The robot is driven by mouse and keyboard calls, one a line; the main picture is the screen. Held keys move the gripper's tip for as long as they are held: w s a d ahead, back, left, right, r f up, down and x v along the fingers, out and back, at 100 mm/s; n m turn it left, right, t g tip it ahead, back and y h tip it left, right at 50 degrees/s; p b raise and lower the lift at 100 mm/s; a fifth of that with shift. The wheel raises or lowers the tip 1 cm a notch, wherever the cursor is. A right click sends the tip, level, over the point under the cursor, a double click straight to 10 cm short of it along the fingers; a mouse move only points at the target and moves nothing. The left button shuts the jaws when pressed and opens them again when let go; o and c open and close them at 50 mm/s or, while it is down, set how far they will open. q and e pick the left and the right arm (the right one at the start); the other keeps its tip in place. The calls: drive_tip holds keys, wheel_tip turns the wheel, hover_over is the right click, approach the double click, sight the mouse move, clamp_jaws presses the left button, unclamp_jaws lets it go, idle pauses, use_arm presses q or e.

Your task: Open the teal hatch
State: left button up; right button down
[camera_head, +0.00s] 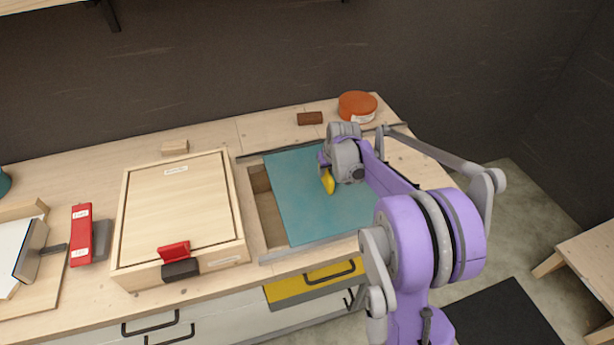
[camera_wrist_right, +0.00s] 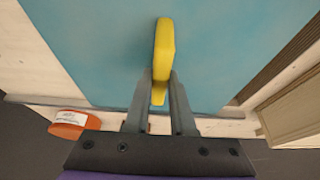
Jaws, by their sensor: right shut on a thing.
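The teal hatch (camera_head: 292,205) is a flat panel set into the bench top. A strip of open wooden compartment (camera_head: 262,205) shows along its left edge. A yellow handle (camera_head: 328,182) stands up from the panel. My right gripper (camera_head: 329,170) is over the panel and shut on the yellow handle. In the right wrist view, the two fingers (camera_wrist_right: 157,85) sit on either side of the handle (camera_wrist_right: 163,50), with teal panel (camera_wrist_right: 90,45) behind. My arm hides the panel's right part in the head view. My left gripper is not in view.
A light wooden box (camera_head: 180,210) with a red latch (camera_head: 174,251) stands left of the opening. An orange round tin (camera_head: 357,105) and a brown block (camera_head: 310,118) lie behind. A yellow drawer front (camera_head: 314,282) is below. A red labelled item (camera_head: 81,235) lies further left.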

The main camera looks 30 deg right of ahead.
drive_tip(key=s+d, duration=0.1)
drive_tip(key=d, duration=0.5)
drive_tip(key=s+d, duration=0.2)
drive_tip(key=d, duration=0.5)
drive_tip(key=s+d, duration=0.1)
drive_tip(key=d, duration=0.6)
drive_tip(key=shift+s, duration=0.4)
drive_tip(key=c, duration=0.8)
unclamp_jaws()
drive_tip(key=shift+o, duration=0.2)
drive_tip(key=shift+r, duration=0.1)
drive_tip(key=v, duration=1)
drive_tip(key=shift+s+r, duration=0.2)
drive_tip(key=shift+r, duration=0.1)
